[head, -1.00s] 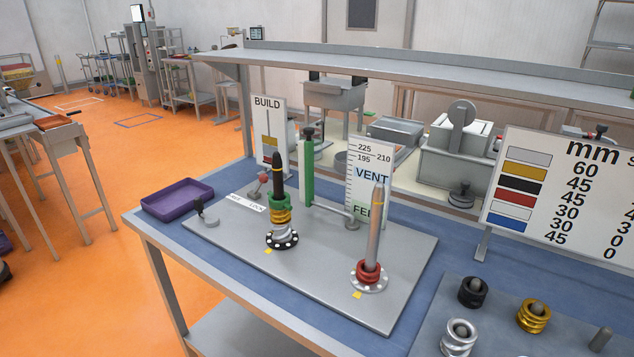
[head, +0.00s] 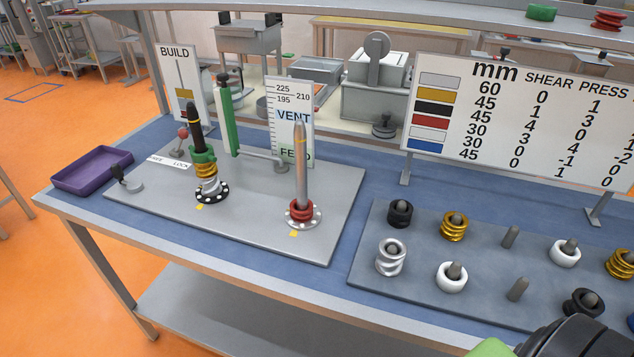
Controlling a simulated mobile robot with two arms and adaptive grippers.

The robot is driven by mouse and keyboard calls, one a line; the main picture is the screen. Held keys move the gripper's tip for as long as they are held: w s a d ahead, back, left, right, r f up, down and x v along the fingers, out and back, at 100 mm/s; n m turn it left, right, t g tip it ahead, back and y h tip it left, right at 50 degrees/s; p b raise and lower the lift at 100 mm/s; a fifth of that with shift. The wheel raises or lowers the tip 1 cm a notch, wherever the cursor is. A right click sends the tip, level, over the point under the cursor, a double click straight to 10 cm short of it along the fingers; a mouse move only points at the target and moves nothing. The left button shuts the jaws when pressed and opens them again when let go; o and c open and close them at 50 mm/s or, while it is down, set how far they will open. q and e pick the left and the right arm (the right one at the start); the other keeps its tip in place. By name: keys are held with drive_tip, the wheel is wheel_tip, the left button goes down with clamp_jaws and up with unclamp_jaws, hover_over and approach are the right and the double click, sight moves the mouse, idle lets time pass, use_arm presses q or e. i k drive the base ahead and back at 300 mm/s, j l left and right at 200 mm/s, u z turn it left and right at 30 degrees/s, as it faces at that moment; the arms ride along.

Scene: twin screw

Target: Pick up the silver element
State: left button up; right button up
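A silver, coil-shaped element (head: 391,257) stands on the grey pegboard plate (head: 368,278), at its front left corner. A black element (head: 400,213) stands behind it and a white element (head: 452,276) is to its right. A black and green part at the bottom right edge looks like part of my arm. No gripper fingers show in the head view, and nothing touches the silver element.
Gold elements (head: 454,226), a white one (head: 565,253) and bare pegs (head: 510,237) share the plate. A sign board (head: 520,125) stands behind it. The screw fixture plate (head: 270,235) with two upright shafts is left. A purple tray (head: 93,170) sits at the table's left end.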

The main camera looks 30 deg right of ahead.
sight(388, 264)
drive_tip(key=z, duration=1.4)
drive_tip(key=k+j+u, duration=0.25)
drive_tip(key=k, duration=0.2)
